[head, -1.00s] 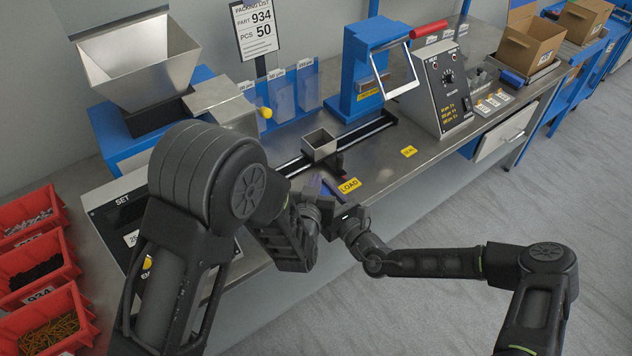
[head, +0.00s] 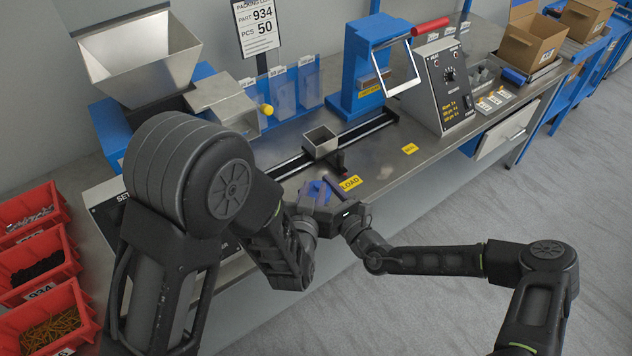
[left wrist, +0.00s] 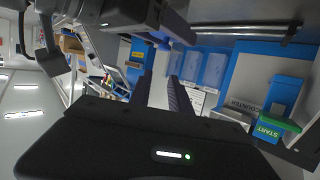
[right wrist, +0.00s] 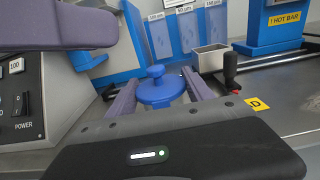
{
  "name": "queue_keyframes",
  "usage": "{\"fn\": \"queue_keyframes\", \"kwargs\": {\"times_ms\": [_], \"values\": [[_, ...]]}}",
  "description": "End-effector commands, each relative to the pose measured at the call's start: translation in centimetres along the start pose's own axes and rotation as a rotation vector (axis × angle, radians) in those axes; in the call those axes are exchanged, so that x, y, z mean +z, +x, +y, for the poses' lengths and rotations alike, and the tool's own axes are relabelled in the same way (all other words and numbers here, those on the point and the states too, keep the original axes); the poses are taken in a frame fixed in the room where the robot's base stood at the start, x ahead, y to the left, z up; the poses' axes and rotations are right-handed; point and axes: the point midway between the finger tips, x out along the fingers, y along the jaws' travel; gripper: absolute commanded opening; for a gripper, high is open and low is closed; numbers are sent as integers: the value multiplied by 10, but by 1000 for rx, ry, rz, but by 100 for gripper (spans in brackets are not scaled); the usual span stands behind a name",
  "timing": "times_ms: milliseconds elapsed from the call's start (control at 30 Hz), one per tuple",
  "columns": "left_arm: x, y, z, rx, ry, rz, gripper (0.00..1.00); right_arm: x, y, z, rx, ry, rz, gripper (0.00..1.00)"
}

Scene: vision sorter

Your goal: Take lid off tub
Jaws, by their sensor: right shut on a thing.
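A blue round lid with a round knob on top (right wrist: 157,90) shows in the right wrist view. It sits between the fingers of my right gripper (right wrist: 160,80), which is shut on the tub under it; the tub's body is mostly hidden. The blue lid also shows in the head view (head: 317,189), above the bench's front edge. My left gripper (left wrist: 161,82) has a gap between its fingers and nothing in it. A purple finger, apparently its own, crosses the upper left of the right wrist view, close to the camera. The left hand is partly hidden by its arm in the head view.
A blue press (head: 362,85) and a control box (head: 447,90) stand to the right. Red bins (head: 45,265) are at far left.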

Motion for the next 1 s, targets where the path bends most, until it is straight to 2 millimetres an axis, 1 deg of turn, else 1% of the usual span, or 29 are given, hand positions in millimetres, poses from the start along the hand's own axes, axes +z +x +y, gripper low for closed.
{"fn": "queue_keyframes", "kwargs": {"times_ms": [33, 100, 200, 467, 500, 700, 800, 1000], "values": [[-1, -8, 0, 1, -1, 1, 24, 1, 0, 0, 0, 0, -1, 0], [0, -17, 0, 1, 0, 0, 24, 1, 0, 0, 0, 0, -1, 0], [0, -24, 0, 0, 0, 1, 24, 0, 0, 0, 0, 0, -1, 0], [0, -25, 0, 0, 1, 1, 24, 1, 0, 0, 0, 0, -1, 0], [0, -25, 0, 0, 1, 1, 24, 1, 0, 0, 0, 0, -1, 62], [0, -25, 0, 0, 1, 1, 24, 0, 0, 0, 0, 0, -1, 79], [0, -25, 0, 0, 1, 1, 24, 0, 0, 0, 0, 0, 0, 85], [0, -25, 0, 0, 1, 1, 24, 0, 0, 0, 0, 0, 0, 85]]}}
